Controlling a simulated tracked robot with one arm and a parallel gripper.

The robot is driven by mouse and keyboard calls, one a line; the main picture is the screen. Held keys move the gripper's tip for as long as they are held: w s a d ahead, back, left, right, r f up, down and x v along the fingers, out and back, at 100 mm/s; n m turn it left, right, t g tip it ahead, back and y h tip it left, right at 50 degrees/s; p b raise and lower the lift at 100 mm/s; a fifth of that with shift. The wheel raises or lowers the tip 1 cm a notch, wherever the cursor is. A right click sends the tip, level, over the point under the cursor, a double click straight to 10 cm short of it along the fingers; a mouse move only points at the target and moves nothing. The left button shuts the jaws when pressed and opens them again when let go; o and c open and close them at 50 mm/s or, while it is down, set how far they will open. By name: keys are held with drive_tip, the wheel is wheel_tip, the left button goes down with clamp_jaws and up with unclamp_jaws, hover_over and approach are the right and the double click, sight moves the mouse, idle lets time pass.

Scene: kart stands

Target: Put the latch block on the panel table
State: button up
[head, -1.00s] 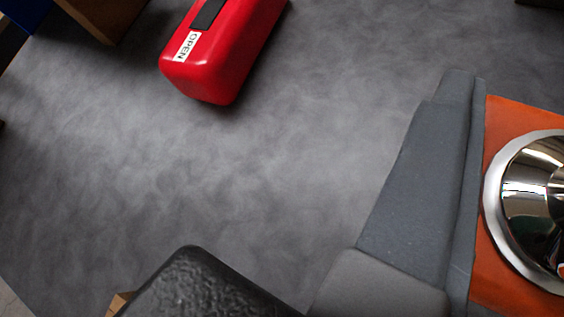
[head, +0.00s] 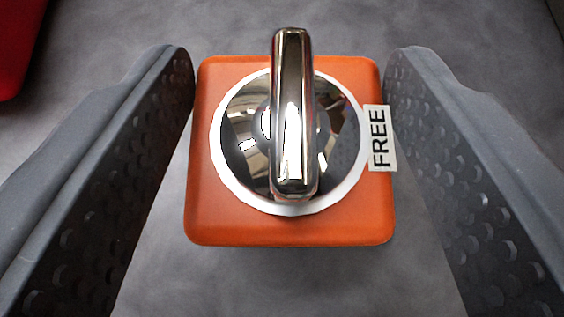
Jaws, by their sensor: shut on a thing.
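An orange block (head: 225,220) with rounded corners sits in the middle of the head view; I take it as the latch block. It has a round chrome plate with a white rim, an upright chrome turn handle (head: 292,110) and a white FREE label (head: 379,138) on its right edge. My gripper (head: 290,68) is shut on this block, with one dark grey studded finger against its left side and one against its right. The block's underside is hidden. The panel table cannot be made out.
A red object (head: 15,45) shows only in part at the upper left corner. The mottled grey surface (head: 290,285) around and below the block is otherwise bare in view.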

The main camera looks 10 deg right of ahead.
drive_tip(key=shift+f+b, duration=1.5)
drive_tip(key=shift+f, duration=0.55)
drive_tip(key=shift+f, duration=0.1)
drive_tip(key=o, duration=1.3)
